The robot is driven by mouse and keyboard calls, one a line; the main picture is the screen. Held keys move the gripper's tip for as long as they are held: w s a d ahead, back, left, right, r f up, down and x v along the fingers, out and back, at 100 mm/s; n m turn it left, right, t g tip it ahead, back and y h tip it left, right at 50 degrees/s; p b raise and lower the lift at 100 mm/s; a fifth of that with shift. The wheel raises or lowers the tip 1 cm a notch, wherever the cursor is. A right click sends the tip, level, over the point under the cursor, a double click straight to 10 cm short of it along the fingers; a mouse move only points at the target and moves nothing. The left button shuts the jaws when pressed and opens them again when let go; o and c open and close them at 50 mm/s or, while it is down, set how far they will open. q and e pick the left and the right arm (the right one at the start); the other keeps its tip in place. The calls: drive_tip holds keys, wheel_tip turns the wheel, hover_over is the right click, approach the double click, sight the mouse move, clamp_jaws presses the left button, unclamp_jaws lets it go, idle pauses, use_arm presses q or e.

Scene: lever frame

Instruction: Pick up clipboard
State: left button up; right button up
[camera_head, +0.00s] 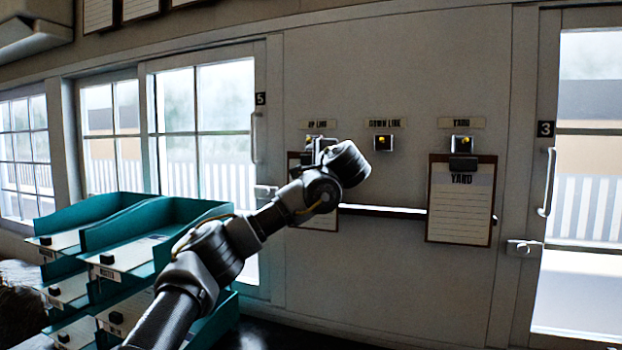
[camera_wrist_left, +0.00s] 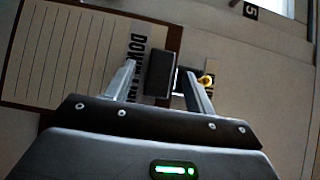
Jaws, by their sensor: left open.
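My left gripper (camera_head: 320,148) is raised at the wall by the "UP LINE" sign (camera_head: 319,125). A clipboard (camera_head: 320,222) hangs there, mostly hidden behind my arm. In the left wrist view this clipboard (camera_wrist_left: 60,55) has a brown board, a lined sheet and lettering starting "DOWN". Its dark clip (camera_wrist_left: 160,73) shows between the open fingers of my left gripper (camera_wrist_left: 160,82); I cannot tell whether either finger touches it. A hook plate with a yellow part (camera_wrist_left: 207,78) is beside the right finger. A second clipboard, marked "YARD" (camera_head: 461,205), hangs at the right. My right gripper is out of view.
The "DOWN LINE" hook (camera_head: 383,143) is bare. Teal stacked trays (camera_head: 185,215) with papers stand at the lower left. A door with a handle (camera_head: 547,182) is at the right, and another door (camera_head: 205,130) is at the left.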

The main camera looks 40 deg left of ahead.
use_arm(q)
drive_tip(key=shift+d, duration=0.15)
drive_tip(key=c, duration=1)
drive_tip(key=shift+s+d+r+b, duration=0.15)
drive_tip(key=shift+s+r+b, duration=0.25)
drive_tip(key=shift+b, duration=0.55)
drive_tip(key=s+d+r+b, duration=0.4)
drive_tip(key=s+r+b, duration=0.3)
drive_tip(key=s, duration=0.5)
drive_tip(key=shift+s, duration=0.15)
